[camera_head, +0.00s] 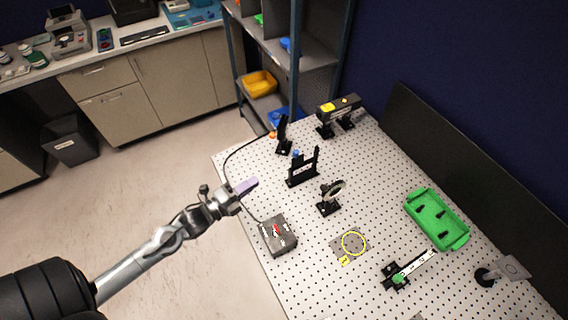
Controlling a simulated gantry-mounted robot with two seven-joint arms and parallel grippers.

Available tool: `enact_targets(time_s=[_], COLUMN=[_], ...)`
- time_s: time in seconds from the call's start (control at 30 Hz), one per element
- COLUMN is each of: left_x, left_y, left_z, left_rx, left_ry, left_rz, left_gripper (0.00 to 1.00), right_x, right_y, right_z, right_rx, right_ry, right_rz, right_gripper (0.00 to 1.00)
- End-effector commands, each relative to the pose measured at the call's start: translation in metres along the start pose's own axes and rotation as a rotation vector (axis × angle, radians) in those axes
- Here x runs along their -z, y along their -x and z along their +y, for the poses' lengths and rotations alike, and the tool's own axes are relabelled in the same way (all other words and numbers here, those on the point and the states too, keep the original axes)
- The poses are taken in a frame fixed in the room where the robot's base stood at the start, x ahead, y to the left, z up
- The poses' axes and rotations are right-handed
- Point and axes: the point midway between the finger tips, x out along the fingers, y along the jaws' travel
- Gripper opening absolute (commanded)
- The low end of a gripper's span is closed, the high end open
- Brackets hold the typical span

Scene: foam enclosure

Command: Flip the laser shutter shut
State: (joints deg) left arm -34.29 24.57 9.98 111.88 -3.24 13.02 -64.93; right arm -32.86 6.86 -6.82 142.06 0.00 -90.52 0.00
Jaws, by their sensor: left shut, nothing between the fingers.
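A tilted black flag-like piece on a post (283,133) stands behind that plate. I cannot tell for sure which of these is the laser shutter. A black and yellow laser-like unit (338,110) stands at the far end. My right gripper is not in view.
A round lens mount (330,197), yellow ring marking (353,243), green tray (437,219) and pale-armed mount (405,272) lie to the right.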

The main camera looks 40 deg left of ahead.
Motion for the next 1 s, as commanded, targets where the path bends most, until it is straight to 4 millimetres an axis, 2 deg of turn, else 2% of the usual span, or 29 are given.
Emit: enact_targets(time_s=[0.3, 0.47, 0.67, 1.0], left_x=[0.0, 0.0, 0.0, 0.0], left_y=[-0.001, -0.008, -0.033, -0.094], left_z=[-0.001, -0.001, -0.003, -0.003], left_rx=[0.0, 0.002, 0.004, 0.003], left_ry=[0.001, 0.002, 0.002, 0.003], left_rz=[0.0, -0.001, -0.001, -0.002], left_gripper=[0.0, 0.0, 0.0, 0.0], right_x=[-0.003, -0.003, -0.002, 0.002], right_y=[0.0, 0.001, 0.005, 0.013], right_z=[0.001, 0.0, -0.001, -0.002], right_rx=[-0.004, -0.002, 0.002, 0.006], right_ry=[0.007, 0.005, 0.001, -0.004], right_rz=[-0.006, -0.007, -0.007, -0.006], right_gripper=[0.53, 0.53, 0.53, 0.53])
